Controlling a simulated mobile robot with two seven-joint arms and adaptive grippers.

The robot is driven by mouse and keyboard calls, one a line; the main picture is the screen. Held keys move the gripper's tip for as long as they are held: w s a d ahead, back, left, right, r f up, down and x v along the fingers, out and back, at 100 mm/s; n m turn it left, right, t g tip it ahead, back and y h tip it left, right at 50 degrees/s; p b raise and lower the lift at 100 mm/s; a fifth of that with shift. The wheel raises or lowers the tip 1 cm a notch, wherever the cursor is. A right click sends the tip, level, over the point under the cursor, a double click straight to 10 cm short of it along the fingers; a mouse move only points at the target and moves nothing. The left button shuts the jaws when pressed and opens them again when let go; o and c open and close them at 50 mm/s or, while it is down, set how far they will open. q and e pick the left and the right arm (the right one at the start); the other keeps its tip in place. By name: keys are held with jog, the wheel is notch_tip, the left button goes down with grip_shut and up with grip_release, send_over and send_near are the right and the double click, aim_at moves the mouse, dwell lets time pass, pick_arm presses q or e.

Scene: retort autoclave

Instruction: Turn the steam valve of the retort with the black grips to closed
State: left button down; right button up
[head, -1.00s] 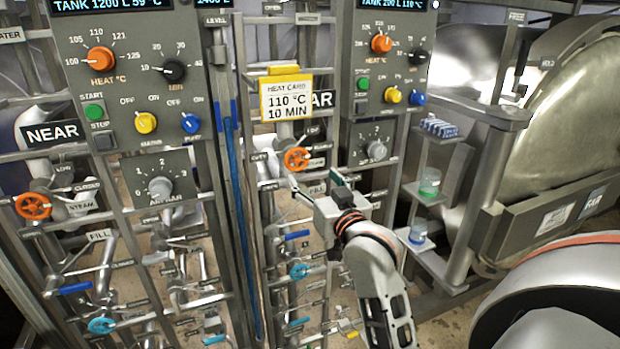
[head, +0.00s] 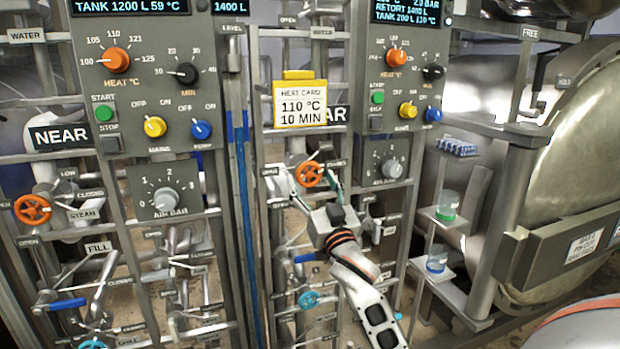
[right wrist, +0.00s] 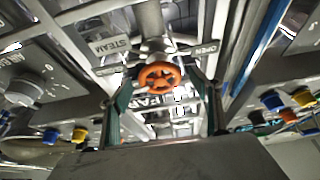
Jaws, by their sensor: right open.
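Two orange steam-valve handwheels show in the head view. One (head: 32,210) is on the left, by the STEAM label under the NEAR panel. The other (head: 310,174) is right of centre, below the heat card. My right gripper (head: 315,182) is open around this second wheel, with a finger on either side. In the right wrist view the orange wheel (right wrist: 160,76) sits between the open fingers, near the STEAM and OPEN labels. I cannot tell whether the fingers touch its rim. No black grips can be made out on a retort. My left gripper is not in view.
The NEAR control panel (head: 145,75) and the far panel (head: 405,80) stand above the pipe frames. Blue valve levers and light-blue wheels (head: 310,300) lie below. A yellow-topped heat card (head: 300,100) hangs above my gripper. Shelves with small jars (head: 447,205) stand right, beside the large retort (head: 575,130).

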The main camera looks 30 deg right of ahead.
jog(key=shift+x, duration=0.8)
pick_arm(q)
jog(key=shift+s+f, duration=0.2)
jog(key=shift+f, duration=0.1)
pick_arm(e)
jog(key=shift+w, duration=0.2)
jog(key=shift+c, duration=0.4)
jog(key=c, duration=1)
jog(key=shift+r+m+g+h+p, duration=0.15)
jog(key=shift+m+g+h+p, duration=0.3)
jog(key=shift+m, duration=0.65)
jog(key=shift+c, duration=0.2)
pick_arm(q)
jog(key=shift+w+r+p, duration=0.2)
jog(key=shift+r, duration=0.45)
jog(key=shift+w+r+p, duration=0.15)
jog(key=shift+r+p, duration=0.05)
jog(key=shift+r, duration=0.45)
pick_arm(e)
jog(key=shift+m+h, duration=0.65)
jog(key=shift+m, duration=0.55)
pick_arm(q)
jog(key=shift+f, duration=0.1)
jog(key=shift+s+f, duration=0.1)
pick_arm(e)
jog(key=o, duration=1.1)
jog(key=shift+s+a, duration=0.1)
